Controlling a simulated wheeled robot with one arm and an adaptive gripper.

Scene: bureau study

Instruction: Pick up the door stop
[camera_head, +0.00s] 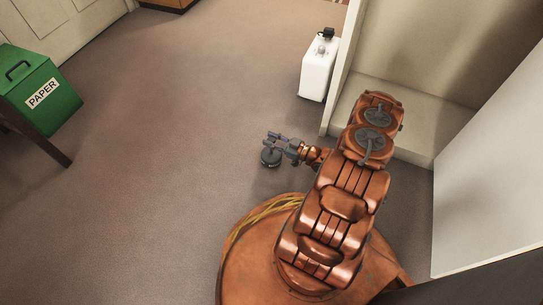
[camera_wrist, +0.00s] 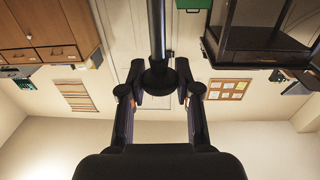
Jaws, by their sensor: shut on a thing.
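The door stop (camera_head: 270,157) is a small dark piece with a round, disc-like base, seen in the head view at the end of my arm. My gripper (camera_head: 279,141) is shut on its upper part, and the base hangs below the fingers. In the wrist view my gripper (camera_wrist: 158,92) has its two fingers closed in on a dark rounded part of the door stop (camera_wrist: 158,76), with a dark bar running up from it. The head view does not clearly show how far the base is from the floor.
A white canister (camera_head: 318,70) stands on the floor beside a pale shelf unit (camera_head: 410,108). A green paper bin (camera_head: 48,100) is at the left by a dark table leg (camera_head: 42,143). The carpet (camera_head: 170,120) between is clear. A white panel (camera_head: 490,170) stands at right.

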